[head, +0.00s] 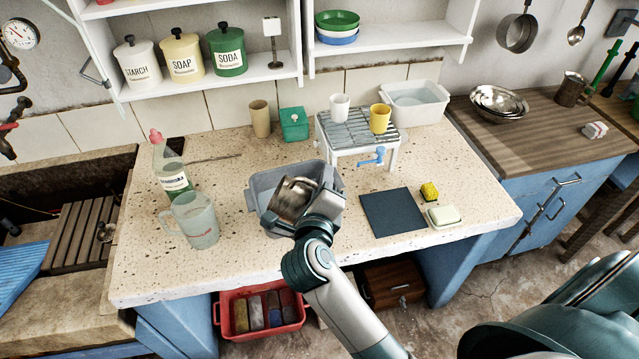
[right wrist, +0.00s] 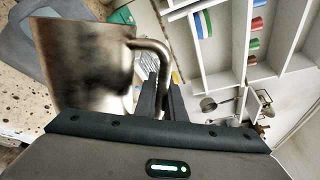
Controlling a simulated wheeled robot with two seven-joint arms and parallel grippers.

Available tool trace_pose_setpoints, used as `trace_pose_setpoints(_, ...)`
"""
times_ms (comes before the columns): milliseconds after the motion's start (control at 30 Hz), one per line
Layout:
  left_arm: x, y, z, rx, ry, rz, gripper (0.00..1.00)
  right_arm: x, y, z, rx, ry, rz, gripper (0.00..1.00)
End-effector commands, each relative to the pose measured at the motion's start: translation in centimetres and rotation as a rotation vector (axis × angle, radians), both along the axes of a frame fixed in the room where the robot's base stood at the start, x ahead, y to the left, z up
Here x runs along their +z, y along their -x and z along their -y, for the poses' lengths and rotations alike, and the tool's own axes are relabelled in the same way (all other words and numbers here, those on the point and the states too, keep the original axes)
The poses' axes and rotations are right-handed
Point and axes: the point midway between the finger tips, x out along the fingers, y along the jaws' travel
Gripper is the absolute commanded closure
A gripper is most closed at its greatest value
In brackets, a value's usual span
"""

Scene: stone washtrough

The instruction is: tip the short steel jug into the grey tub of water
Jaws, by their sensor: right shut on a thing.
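The short steel jug (head: 291,199) is in my right gripper (head: 318,203), above the grey tub (head: 254,188) on the stone counter. The jug looks tilted in the head view, and it hides much of the tub's inside. I cannot see the water or any stream from the jug. In the right wrist view the steel jug (right wrist: 95,65) fills the upper left, and its curved handle is at the fingers of my right gripper (right wrist: 158,100), shut on it. My left gripper is out of view.
A clear jug (head: 195,222) and a soap bottle (head: 171,168) stand left of the tub. A rack (head: 357,128) with cups stands behind. The counter's front strip is clear.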

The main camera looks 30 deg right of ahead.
Motion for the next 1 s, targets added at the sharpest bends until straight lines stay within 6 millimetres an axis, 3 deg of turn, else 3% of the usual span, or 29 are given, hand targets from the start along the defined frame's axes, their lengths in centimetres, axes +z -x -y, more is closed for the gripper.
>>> trace_pose_setpoints(100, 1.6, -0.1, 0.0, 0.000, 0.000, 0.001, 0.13, 0.8, -1.2, 2.0, -0.024, 0.002, 0.001, 1.00)
trace_pose_setpoints(433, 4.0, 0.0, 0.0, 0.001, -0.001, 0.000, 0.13, 1.3, -3.9, 7.5, -0.084, -0.014, 0.005, 1.00)
trace_pose_setpoints(1000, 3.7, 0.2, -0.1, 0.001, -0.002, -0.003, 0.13, 1.0, -4.1, 8.3, -0.093, -0.024, 0.011, 1.00)
